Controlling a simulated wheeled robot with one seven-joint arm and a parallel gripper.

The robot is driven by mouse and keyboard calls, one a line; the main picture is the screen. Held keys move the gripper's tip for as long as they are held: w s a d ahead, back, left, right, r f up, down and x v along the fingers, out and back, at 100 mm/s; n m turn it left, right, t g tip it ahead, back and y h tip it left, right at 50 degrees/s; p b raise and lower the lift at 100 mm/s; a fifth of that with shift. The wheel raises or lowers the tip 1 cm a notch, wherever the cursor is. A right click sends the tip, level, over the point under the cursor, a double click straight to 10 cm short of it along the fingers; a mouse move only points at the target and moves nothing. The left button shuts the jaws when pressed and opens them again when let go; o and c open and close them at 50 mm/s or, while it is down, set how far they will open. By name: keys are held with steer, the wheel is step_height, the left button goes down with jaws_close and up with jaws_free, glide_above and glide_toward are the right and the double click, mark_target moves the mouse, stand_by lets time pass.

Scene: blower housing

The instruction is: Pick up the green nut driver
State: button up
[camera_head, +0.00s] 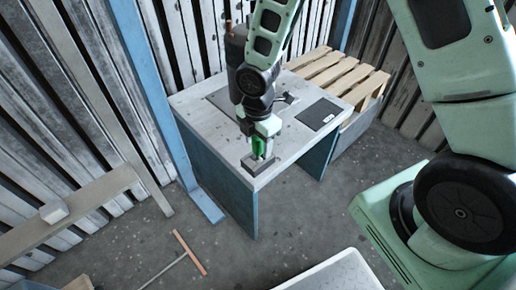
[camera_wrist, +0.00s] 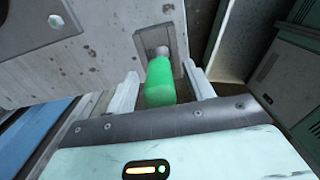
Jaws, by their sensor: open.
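The green nut driver (camera_head: 258,147) stands near the front corner of the grey-topped table (camera_head: 290,143), over a small dark holder plate (camera_head: 257,166). In the wrist view its green handle (camera_wrist: 160,83) points toward me, and its grey far end meets the recessed plate (camera_wrist: 177,45). My gripper (camera_head: 260,150) is open around the handle. In the wrist view the two pale fingers (camera_wrist: 162,90) stand on either side of it, with a visible gap on each side. The driver's lower end is partly hidden by my gripper in the head view.
A dark flat panel (camera_head: 318,114) lies on the table's right part. A wooden pallet (camera_head: 338,73) stands behind. A blue post (camera_head: 148,90) rises close to the table's left side. A T-shaped tool (camera_head: 190,252) lies on the floor at the front left.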

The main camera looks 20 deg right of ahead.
steer(key=shift+f, duration=0.4)
jaws_close()
steer(key=shift+r+p, duration=1.75)
steer(key=shift+r, duration=3.35)
